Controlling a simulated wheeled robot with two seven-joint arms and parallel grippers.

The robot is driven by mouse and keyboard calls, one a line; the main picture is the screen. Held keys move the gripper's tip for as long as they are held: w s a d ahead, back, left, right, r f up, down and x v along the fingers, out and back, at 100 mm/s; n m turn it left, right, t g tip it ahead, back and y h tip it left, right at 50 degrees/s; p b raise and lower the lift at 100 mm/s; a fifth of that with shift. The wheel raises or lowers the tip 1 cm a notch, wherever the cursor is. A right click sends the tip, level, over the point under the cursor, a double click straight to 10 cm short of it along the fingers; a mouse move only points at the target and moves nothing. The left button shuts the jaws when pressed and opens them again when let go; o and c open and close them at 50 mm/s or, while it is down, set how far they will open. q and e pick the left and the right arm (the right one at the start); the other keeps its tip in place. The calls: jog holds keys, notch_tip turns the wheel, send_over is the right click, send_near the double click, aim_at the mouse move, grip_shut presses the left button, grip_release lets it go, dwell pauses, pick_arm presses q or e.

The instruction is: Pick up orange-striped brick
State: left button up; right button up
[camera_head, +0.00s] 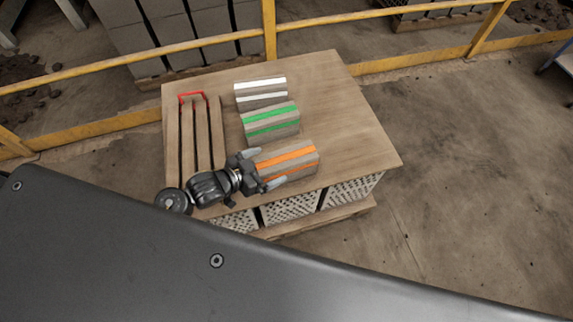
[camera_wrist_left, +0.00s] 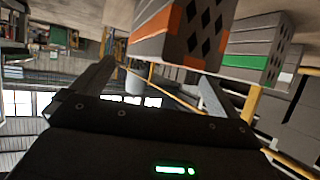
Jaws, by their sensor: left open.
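The orange-striped brick (camera_head: 290,162) lies on the wooden table near its front edge. My left gripper (camera_head: 264,169) is at the brick's left end, open, with one finger on the far side and one on the near side. In the left wrist view the orange-striped brick (camera_wrist_left: 178,38) shows its holed end above and between the two fingers (camera_wrist_left: 155,92). I cannot tell whether the fingers touch it. My right gripper is not in view.
A green-striped brick (camera_head: 270,122) and a white-striped brick (camera_head: 261,93) lie behind it on the wooden table (camera_head: 345,115). A slatted wooden rack with a red handle (camera_head: 192,97) is at left. The table's right side is clear. Yellow rails (camera_head: 270,30) stand behind.

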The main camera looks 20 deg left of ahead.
aim_at(282, 160)
pick_arm(q)
jog(key=shift+w+d, duration=0.1)
jog(key=shift+w+d+f, duration=0.1)
jog(key=shift+w+d, duration=0.1)
jog(key=shift+w, duration=0.1)
jog(key=x, duration=0.3)
jog(key=shift+w+d, duration=0.25)
jog(key=shift+w, duration=0.05)
jog(key=shift+w+d+f, duration=0.15)
jog(key=shift+w+d, duration=0.05)
jog(key=shift+w, duration=0.1)
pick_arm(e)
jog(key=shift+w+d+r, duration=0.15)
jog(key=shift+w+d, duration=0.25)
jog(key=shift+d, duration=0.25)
pick_arm(q)
jog(key=c, duration=1.1)
jog(key=shift+s, duration=0.1)
jog(key=c, duration=1)
grip_shut()
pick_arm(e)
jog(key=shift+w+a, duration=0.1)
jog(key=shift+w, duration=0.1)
